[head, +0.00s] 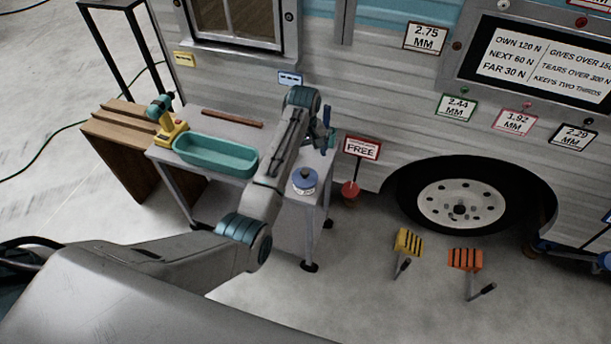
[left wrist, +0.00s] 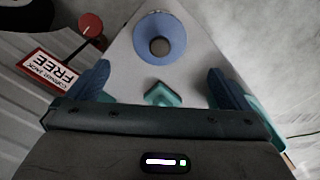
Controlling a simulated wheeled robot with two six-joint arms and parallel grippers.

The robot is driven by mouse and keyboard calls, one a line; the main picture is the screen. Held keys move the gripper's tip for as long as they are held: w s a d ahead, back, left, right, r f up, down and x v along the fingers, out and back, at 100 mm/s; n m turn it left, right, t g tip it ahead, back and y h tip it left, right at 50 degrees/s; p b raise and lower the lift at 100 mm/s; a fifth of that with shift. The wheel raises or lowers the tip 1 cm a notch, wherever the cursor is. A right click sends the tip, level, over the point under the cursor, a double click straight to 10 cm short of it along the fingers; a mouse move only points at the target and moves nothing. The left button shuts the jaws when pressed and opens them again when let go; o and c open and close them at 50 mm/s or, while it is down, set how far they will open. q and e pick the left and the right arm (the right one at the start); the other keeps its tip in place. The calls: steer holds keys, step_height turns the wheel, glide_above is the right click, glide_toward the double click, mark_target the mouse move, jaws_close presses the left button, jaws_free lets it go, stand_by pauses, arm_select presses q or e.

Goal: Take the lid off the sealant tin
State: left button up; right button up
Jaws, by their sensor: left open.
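The sealant tin (head: 304,187) stands upright on the right end of the grey workbench, with its round blue lid (head: 305,175) on top. In the left wrist view the lid (left wrist: 175,29) is seen from above, with a dark round knob at its middle. My left gripper (head: 328,130) is over the bench's right end, behind and above the tin in the head view. Its two blue fingers (left wrist: 160,72) are apart with nothing held, and the lid lies beyond their tips. My right gripper is in neither view.
A teal tray (head: 216,156), a yellow-based drill (head: 168,122) and a brown strip (head: 233,117) are on the workbench (head: 178,162). The camper wall is right behind it. A red "FREE" sign (head: 362,148) stands to the right. A small teal piece (left wrist: 163,94) shows between the fingers; I cannot tell what it is.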

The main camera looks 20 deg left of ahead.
mark_target(305, 171)
arm_select(q)
step_height(305, 171, down, 2)
steer(key=shift+f, duration=0.1)
steer(key=f, duration=0.1)
steer(key=f+p, duration=0.1)
steer(key=f, duration=0.2)
steer(key=shift+s+d+f, duration=0.25)
steer(key=shift+s+f, duration=0.05)
steer(key=shift+f, duration=0.55)
steer(key=c, duration=1)
